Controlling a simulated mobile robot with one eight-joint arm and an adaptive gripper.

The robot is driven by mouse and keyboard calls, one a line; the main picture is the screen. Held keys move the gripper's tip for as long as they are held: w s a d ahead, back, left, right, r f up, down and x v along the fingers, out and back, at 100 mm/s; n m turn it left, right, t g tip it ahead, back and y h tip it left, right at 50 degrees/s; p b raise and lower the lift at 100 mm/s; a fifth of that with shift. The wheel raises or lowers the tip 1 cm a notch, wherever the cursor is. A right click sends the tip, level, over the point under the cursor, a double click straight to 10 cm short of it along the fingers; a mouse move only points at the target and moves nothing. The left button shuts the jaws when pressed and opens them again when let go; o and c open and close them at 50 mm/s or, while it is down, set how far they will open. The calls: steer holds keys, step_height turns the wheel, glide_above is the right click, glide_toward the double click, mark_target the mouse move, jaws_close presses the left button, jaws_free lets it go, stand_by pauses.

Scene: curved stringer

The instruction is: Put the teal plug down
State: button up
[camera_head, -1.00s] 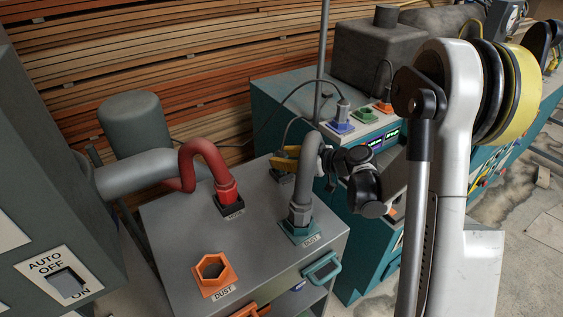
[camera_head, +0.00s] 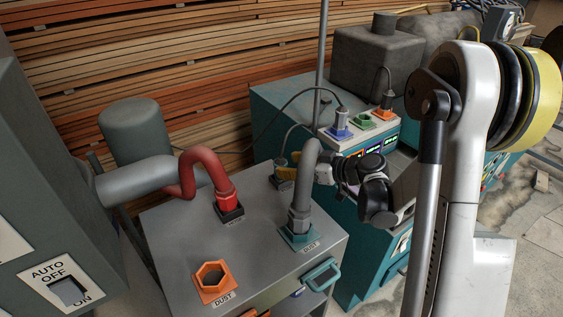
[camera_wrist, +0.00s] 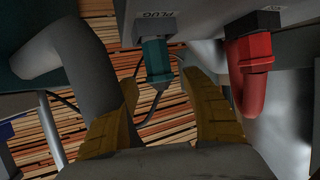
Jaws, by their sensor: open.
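The teal plug (camera_wrist: 156,60) sits at the black socket by the PLUG label in the wrist view, its cord trailing away from the cabinet surface. My gripper (camera_wrist: 158,88) is open, with one yellow finger on each side of the plug and cord and visible gaps between. In the head view my gripper (camera_head: 287,173) shows as a yellow patch low beside the plug, mostly hidden behind the grey hose.
The grey hose (camera_head: 305,185) rises from a teal DUST port close to my gripper. A red hose (camera_head: 205,170) stands to its left, and an orange DUST port (camera_head: 213,280) is at the front. The teal machine (camera_head: 275,100) with colored sockets stands behind. The cabinet top's middle (camera_head: 185,235) is clear.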

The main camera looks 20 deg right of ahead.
steer(key=p+v, duration=0.2)
steer(key=v, duration=0.6)
steer(key=s+a+r+m+g+h, duration=0.1)
steer(key=s+a+r+m+h, duration=0.1)
steer(key=s, duration=0.2)
steer(key=s+a+r+m+g+h, duration=0.1)
steer(key=s+a+r+m+h, duration=0.1)
steer(key=s, duration=0.3)
steer(key=s+a+r+m+g+h, duration=0.1)
steer(key=s+a+h, duration=0.1)
steer(key=s+a, duration=0.2)
steer(key=shift+s+a+r+m+g, duration=0.25)
steer(key=shift+s+r+m+g, duration=0.15)
steer(key=shift+s, duration=0.15)
steer(key=s+d+r+m+h, duration=0.1)
steer(key=s+m+h, duration=0.1)
steer(key=s, duration=0.5)
steer(key=shift+s+d+r+h, duration=0.25)
steer(key=shift+s+h, duration=0.1)
steer(key=shift+h, duration=0.25)
steer(key=shift+d, duration=0.1)
